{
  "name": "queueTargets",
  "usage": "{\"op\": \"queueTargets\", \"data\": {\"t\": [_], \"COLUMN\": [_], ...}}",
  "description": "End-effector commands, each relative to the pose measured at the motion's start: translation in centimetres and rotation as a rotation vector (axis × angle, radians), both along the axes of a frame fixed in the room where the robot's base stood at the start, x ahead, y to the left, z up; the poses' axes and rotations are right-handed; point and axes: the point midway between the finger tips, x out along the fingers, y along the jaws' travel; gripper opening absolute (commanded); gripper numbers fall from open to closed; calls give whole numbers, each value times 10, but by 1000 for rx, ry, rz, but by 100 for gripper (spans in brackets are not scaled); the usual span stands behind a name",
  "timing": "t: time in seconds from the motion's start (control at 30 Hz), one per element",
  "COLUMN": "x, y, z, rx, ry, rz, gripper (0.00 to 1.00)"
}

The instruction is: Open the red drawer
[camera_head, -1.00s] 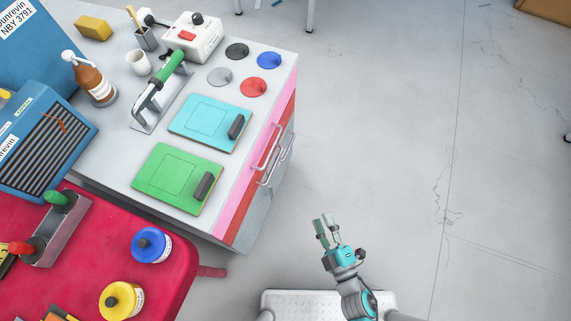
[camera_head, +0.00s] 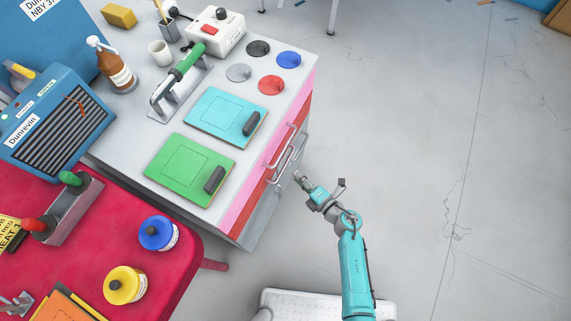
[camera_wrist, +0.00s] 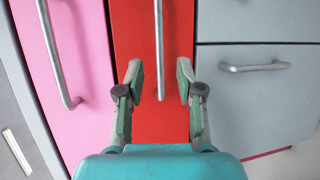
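The red drawer (camera_wrist: 135,35) fills the middle of the wrist view, with a grey bar handle (camera_wrist: 159,50) on its front. In the head view the red drawer (camera_head: 253,205) shows as a narrow strip on the cabinet's side and looks shut. My gripper (camera_wrist: 159,82) is open, with one green-padded finger on each side of the handle's near end in the wrist view. I cannot tell whether the handle lies between the pads in depth. In the head view my gripper (camera_head: 298,177) is close to the drawer handles, and its fingertips are small there.
A pink drawer (camera_wrist: 68,60) with its own handle lies to the left in the wrist view, and a grey drawer (camera_wrist: 255,100) to the right. The cabinet top (camera_head: 285,100) carries several things. A red table (camera_head: 90,215) stands at left. Floor at right is clear.

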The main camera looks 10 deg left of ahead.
Motion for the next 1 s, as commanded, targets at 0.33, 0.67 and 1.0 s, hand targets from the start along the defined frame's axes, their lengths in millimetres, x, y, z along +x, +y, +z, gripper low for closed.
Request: {"op": "queueTargets", "data": {"t": [0.33,0.67,1.0], "x": [40,52,52], "y": [43,56,56], "z": [-10,-14,-14], "rx": [1,1,1], "ry": [0,-1,-1], "rz": [1,-1,-1], "gripper": [37,37,4]}}
